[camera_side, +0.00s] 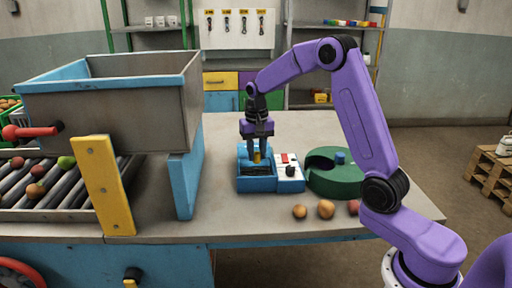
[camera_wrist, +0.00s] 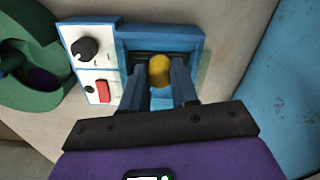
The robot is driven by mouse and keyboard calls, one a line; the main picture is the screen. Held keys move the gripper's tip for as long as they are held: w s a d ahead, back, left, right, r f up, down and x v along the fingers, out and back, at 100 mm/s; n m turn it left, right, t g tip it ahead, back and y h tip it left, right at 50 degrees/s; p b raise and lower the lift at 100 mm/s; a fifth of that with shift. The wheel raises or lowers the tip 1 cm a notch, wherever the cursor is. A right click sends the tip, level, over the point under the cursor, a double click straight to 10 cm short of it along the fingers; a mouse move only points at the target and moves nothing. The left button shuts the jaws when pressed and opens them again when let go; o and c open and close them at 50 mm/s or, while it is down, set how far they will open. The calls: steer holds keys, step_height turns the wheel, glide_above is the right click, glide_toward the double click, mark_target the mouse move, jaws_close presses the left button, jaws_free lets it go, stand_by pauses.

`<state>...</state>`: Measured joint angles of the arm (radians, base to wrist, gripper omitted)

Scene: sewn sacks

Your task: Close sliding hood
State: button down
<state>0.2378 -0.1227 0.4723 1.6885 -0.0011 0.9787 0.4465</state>
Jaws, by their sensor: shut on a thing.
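A small blue box (camera_side: 257,186) stands on the worktable, and a dark opening shows inside its blue rim. In the wrist view the blue box (camera_wrist: 160,33) lies ahead of my fingers, with dark slats or a gap behind the knob. A yellow knob (camera_wrist: 160,70) sits between my two blue fingers. My gripper (camera_side: 257,156) points down over the box and is shut on this yellow knob; it also shows in the wrist view (camera_wrist: 161,82). I cannot tell which part of the box is the sliding hood, since my fingers hide much of it.
A white control panel (camera_side: 289,172) with a black dial and red switch adjoins the box on its right. A round green holder (camera_side: 335,185) stands farther right. Loose potatoes (camera_side: 326,209) lie in front. A blue-edged hopper (camera_side: 187,185) stands to the left.

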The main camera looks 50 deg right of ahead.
steer(key=shift+s+a, duration=0.2)
steer(key=shift+a, duration=0.05)
steer(key=c, duration=0.8)
jaws_free()
steer(key=shift+c, duration=0.2)
steer(key=shift+d, duration=0.1)
steer(key=shift+r, duration=0.3)
step_height(320, 180, up, 17)
steer(key=shift+f, duration=0.15)
